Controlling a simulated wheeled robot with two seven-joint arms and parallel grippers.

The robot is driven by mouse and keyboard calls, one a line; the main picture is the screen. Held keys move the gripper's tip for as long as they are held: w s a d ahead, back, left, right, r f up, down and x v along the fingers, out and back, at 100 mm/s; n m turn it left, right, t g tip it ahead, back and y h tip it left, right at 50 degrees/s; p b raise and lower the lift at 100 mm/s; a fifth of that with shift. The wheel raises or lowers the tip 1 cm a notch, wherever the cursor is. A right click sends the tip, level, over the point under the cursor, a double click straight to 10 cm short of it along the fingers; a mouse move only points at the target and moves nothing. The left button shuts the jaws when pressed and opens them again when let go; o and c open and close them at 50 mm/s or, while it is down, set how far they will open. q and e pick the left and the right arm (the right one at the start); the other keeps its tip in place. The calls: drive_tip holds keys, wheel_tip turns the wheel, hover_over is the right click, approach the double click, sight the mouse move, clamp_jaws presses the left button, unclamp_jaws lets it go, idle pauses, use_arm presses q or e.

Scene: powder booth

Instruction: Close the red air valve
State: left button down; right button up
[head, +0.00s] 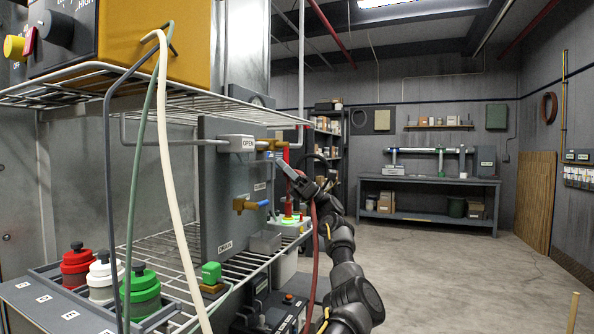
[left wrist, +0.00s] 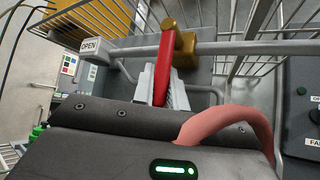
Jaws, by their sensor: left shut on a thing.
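The red air valve has a brass body (head: 271,144) on a grey pipe, beside a white OPEN tag (head: 243,143). Its red lever (left wrist: 172,62) shows well in the left wrist view, along with the brass body (left wrist: 185,44). There the lever stands out across the pipe towards me. My left gripper (head: 284,168) is at the lever, and its pale fingers (left wrist: 162,88) are shut on it, one on each side. The gripper partly hides the lever in the head view. My right gripper is not in view.
A second brass valve with a blue handle (head: 263,203) sits below on the grey panel (head: 222,230). Wire shelves (head: 90,80) and hanging hoses (head: 165,150) crowd the left. A red hose (head: 313,265) runs by my left arm. The floor (head: 470,280) at right is clear.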

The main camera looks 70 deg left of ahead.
use_arm(q)
drive_tip(key=shift+w+r, duration=0.15)
drive_tip(key=shift+w, duration=0.25)
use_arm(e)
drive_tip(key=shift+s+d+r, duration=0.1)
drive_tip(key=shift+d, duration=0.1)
use_arm(q)
drive_tip(key=c, duration=1.8)
unclamp_jaws()
drive_tip(key=o, duration=0.4)
drive_tip(key=shift+w, duration=0.35)
drive_tip(key=shift+s, duration=0.55)
drive_tip(key=v, duration=1.1)
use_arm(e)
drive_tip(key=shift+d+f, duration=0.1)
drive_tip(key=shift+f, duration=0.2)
use_arm(q)
drive_tip(key=shift+s+a, duration=0.1)
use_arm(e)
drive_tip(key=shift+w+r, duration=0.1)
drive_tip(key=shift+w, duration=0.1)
